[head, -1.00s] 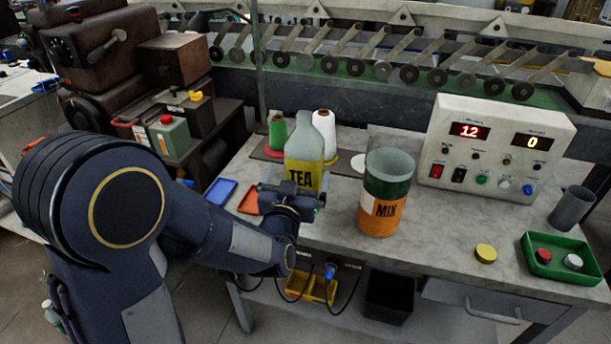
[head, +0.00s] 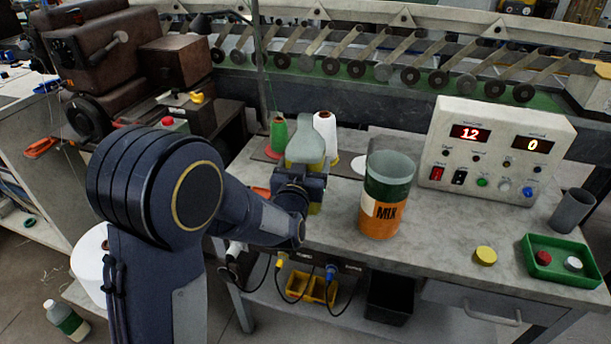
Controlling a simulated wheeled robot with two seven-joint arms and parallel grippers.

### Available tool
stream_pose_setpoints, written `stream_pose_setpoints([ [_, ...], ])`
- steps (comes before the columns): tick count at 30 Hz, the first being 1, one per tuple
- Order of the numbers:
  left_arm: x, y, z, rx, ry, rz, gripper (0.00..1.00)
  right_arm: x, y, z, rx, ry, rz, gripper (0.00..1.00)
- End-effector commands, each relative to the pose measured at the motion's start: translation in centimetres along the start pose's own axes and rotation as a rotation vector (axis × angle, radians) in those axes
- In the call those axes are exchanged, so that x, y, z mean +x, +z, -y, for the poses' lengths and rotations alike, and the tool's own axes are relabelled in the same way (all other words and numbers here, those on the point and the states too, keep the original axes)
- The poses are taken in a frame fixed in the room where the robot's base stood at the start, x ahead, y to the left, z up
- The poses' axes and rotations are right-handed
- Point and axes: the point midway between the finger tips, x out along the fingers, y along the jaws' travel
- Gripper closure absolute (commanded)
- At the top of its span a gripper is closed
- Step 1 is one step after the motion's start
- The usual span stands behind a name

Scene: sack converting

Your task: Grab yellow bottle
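The yellow bottle (head: 305,147) stands upright on the grey workbench (head: 440,235). It has a pale translucent top and a yellow lower part. My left gripper (head: 304,172) is right up against its near side and covers most of the label. The fingers are hidden by the gripper body and the bottle, so I cannot tell whether they have closed on it. A bit of yellow shows below the gripper. My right gripper is not in view.
A clear MIX container (head: 386,200) with orange and green bands stands just right of the bottle. Green (head: 278,133) and white (head: 325,135) thread cones stand behind it. A control box (head: 497,148), yellow lid (head: 485,255) and green tray (head: 560,262) are to the right.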

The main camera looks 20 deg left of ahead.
Motion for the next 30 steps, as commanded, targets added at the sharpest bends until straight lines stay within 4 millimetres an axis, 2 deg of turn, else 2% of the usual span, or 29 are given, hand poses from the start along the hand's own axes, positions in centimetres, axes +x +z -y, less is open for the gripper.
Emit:
stream_pose_setpoints([
  [1,0.0,0.0,0.0,0.0,0.0,0.0,0.39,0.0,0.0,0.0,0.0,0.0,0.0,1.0],
  [3,0.0,0.0,0.0,0.0,0.0,0.0,0.48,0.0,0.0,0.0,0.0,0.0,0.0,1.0],
  [4,0.0,-0.1,0.0,-0.001,0.0,-0.001,0.5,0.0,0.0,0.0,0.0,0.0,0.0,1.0],
  [17,0.0,-0.6,0.0,-0.002,0.0,-0.002,0.5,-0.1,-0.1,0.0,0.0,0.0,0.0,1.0],
  [27,0.0,-3.2,0.0,-0.003,0.0,-0.005,0.5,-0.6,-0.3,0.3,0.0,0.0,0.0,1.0],
  [30,-0.7,-4.2,-0.2,-0.003,0.002,-0.003,0.5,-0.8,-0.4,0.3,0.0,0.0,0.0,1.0],
])
